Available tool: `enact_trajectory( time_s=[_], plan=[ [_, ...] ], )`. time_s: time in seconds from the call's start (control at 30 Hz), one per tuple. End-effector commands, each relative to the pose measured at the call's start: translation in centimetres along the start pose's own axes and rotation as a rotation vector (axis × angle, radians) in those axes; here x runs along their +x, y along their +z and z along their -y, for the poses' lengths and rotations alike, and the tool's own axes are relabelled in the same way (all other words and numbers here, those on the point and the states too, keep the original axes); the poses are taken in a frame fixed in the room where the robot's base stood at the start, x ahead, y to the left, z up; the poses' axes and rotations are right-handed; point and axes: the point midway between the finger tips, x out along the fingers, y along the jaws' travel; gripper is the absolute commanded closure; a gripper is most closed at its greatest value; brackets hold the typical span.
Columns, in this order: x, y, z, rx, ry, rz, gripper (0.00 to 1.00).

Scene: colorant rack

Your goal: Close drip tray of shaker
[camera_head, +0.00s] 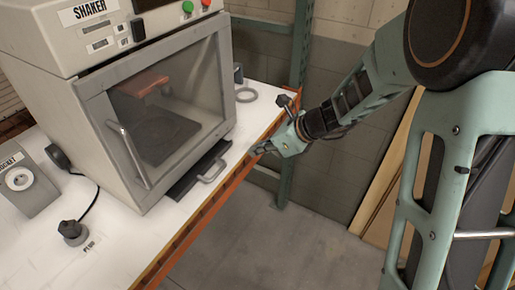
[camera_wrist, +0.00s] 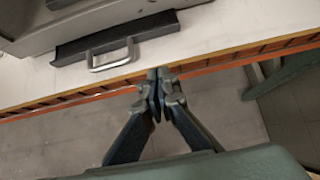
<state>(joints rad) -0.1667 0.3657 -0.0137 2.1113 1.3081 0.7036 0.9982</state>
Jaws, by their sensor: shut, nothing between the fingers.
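The shaker (camera_head: 150,100) is a grey-beige box with a closed glass door, standing on a white-topped table. Its dark drip tray (camera_head: 190,183) sticks out from under the front, with a light metal loop handle (camera_head: 213,170). In the wrist view the tray (camera_wrist: 115,37) also protrudes from the shaker's base, and its handle (camera_wrist: 111,57) points toward the table's front edge. My gripper (camera_head: 262,150) is shut and empty, off the table's orange front edge, to the right of the handle. In the wrist view its fingertips (camera_wrist: 159,78) are below and right of the handle, apart from it.
The table (camera_head: 225,195) has an orange beam along its front edge. A socket box (camera_head: 22,185) and a black plug (camera_head: 72,232) with a cable lie at the left. The floor in front is clear.

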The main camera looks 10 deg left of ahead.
Motion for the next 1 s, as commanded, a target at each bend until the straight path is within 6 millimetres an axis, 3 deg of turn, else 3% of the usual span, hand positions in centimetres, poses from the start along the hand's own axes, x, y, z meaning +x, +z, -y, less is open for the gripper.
enact_trajectory(
  time_s=[0.3, 0.53, 1.0],
  plan=[
    [6.8, -0.1, -0.1, -0.001, 0.004, -0.002, 1.00],
    [8.7, 2.4, -0.1, -0.003, 0.001, -0.001, 1.00],
    [9.3, 2.8, 0.0, -0.001, 0.000, 0.000, 1.00]
  ],
)
